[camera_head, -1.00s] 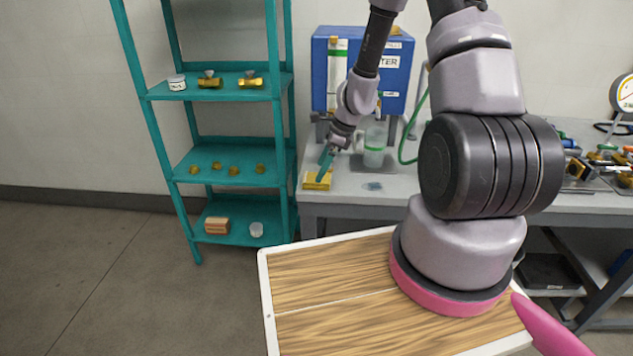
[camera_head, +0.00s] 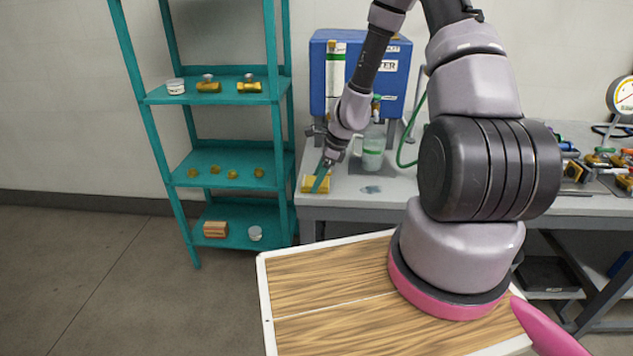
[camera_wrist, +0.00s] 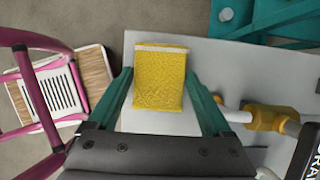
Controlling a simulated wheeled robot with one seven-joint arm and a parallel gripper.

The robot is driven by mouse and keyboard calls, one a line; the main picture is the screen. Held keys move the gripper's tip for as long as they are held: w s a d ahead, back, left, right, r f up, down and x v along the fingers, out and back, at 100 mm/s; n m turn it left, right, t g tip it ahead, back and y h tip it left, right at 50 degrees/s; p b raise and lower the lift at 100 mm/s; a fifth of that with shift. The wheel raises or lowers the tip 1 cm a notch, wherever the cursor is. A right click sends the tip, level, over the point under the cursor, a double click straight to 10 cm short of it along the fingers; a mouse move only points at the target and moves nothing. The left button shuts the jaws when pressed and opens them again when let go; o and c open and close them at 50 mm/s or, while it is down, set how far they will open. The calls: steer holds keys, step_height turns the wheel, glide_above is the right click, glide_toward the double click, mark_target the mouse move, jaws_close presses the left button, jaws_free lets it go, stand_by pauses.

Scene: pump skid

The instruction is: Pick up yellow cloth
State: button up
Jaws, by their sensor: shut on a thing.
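The yellow cloth (camera_head: 309,186) is a flat folded rectangle at the left end of the grey bench. In the wrist view the cloth (camera_wrist: 160,80) shows a pale band along its far edge. My gripper (camera_head: 321,180) points down at the cloth, and its teal fingers reach it. In the wrist view my gripper (camera_wrist: 158,85) has one finger along each side of the cloth and is shut on it. The cloth appears to be at bench level; any gap beneath it cannot be seen.
A teal shelf rack (camera_head: 230,98) with brass fittings stands left of the bench (camera_head: 405,188). A blue unit (camera_head: 352,75) and a clear jug (camera_head: 373,155) stand close behind my gripper. A grey-blue patch (camera_head: 371,190) lies right of the cloth. Tools and fittings crowd the bench's right end.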

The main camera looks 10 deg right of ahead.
step_height(320, 180, up, 10)
stand_by(0.5)
